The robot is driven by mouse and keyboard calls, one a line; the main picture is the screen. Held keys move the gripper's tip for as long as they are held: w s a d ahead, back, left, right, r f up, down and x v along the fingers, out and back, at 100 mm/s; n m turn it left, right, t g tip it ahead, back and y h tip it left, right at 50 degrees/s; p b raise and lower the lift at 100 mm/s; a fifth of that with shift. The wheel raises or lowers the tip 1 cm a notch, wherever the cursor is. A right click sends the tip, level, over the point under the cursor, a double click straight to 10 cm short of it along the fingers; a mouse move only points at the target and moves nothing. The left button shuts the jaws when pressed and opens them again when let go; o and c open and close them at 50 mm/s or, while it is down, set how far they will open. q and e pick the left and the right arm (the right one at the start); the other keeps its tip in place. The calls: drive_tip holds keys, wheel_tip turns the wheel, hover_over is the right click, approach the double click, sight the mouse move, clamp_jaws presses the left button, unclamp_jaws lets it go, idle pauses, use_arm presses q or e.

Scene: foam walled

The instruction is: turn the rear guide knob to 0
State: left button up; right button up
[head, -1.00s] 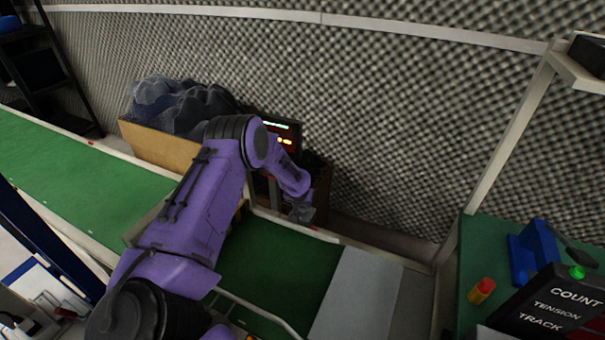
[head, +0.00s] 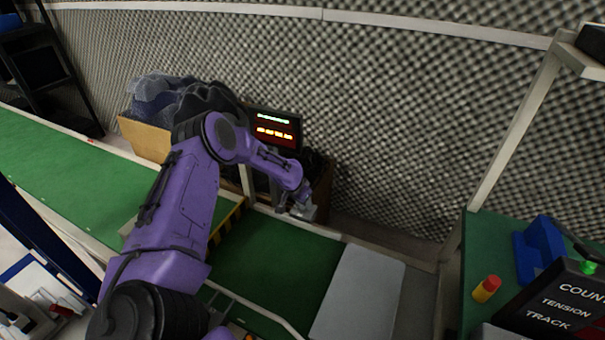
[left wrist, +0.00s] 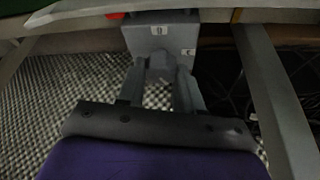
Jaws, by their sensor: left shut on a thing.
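In the left wrist view the rear guide knob (left wrist: 158,64) is a small grey grip on the face of a grey box (left wrist: 145,38). Two pale labels show on the box, one above the knob, reading like 0, and one to its right. My left gripper (left wrist: 161,74) has a finger on each side of the knob and is shut on it. The knob's pointer is too dark to read. In the head view my left gripper (head: 301,210) is at the far rail of the green conveyor (head: 262,262), and the knob is hidden there. My right gripper is not in view.
A lit display (head: 274,129) stands behind my left forearm, near a cardboard box (head: 146,139) of dark foam. A grey plate (head: 360,290) lies right of the green belt. A green bench (head: 482,238) with a blue block and a red-yellow piece stands at right. Foam wall lies behind.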

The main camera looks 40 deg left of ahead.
use_arm(q)
drive_tip(key=o, duration=1)
drive_tip(key=shift+r, duration=0.15)
drive_tip(key=s+p, duration=0.3)
drive_tip(key=s, duration=0.1)
drive_tip(key=s+p, duration=0.3)
drive_tip(key=s, duration=0.1)
drive_tip(key=s+p, duration=0.4)
drive_tip(key=shift+s+d+r, duration=0.2)
drive_tip(key=shift+s+r, duration=0.1)
drive_tip(key=shift+r, duration=0.05)
